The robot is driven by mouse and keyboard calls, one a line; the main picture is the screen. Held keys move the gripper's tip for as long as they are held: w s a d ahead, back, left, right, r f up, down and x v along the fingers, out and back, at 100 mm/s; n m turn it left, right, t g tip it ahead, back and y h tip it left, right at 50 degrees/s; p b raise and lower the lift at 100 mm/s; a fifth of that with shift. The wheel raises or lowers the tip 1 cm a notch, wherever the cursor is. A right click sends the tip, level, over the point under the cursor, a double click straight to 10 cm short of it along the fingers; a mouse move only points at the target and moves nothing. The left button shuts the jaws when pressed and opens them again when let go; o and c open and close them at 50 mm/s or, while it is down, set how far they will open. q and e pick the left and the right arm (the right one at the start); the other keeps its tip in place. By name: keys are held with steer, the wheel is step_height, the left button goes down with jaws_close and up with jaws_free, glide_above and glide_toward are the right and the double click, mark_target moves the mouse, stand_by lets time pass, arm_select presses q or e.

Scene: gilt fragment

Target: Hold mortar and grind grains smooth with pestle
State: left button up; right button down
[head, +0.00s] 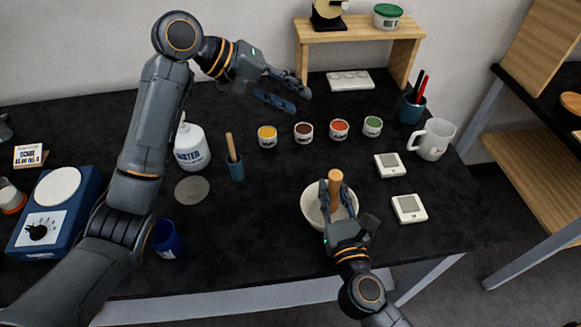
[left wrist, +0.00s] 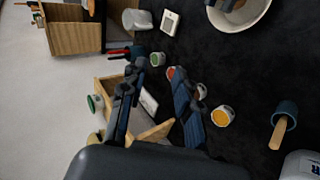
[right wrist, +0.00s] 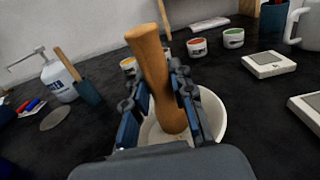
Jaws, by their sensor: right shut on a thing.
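The white mortar (head: 311,209) stands on the black table at the middle right in the head view. It also shows in the right wrist view (right wrist: 216,112) and at the top of the left wrist view (left wrist: 262,8). The wooden pestle (head: 336,178) is upright, slightly tilted, with its lower end in the mortar (right wrist: 152,65). My right gripper (head: 335,190) is shut on the pestle, its fingers on both sides of it. My left gripper (head: 291,97) is open and empty, above the back of the table, away from the mortar. Grains cannot be made out.
Several small paint pots (head: 303,132) stand in a row behind the mortar. A white mug (head: 432,139) and two white square devices (head: 409,208) are to the right. A wooden shelf (head: 362,34) stands at the back. A white bottle (head: 191,147) and blue hotplate (head: 50,210) are left.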

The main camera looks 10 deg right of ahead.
mark_target(305, 202)
arm_select(q)
steer(key=s+f+m+y, duration=0.1)
steer(key=s+f+y, duration=0.1)
steer(key=f, duration=0.6)
steer(key=s+d+f+m+g+y, duration=0.1)
steer(key=s+f+y, duration=0.1)
steer(key=f, duration=0.6)
steer(key=s+d+f+m+g+y, duration=0.1)
steer(key=s+f+y, duration=0.2)
steer(key=f, duration=0.5)
steer(key=shift+s+d+f, duration=0.1)
steer(key=shift+s+d, duration=0.15)
steer(key=shift+s, duration=0.3)
steer(key=shift+c, duration=0.4)
jaws_close()
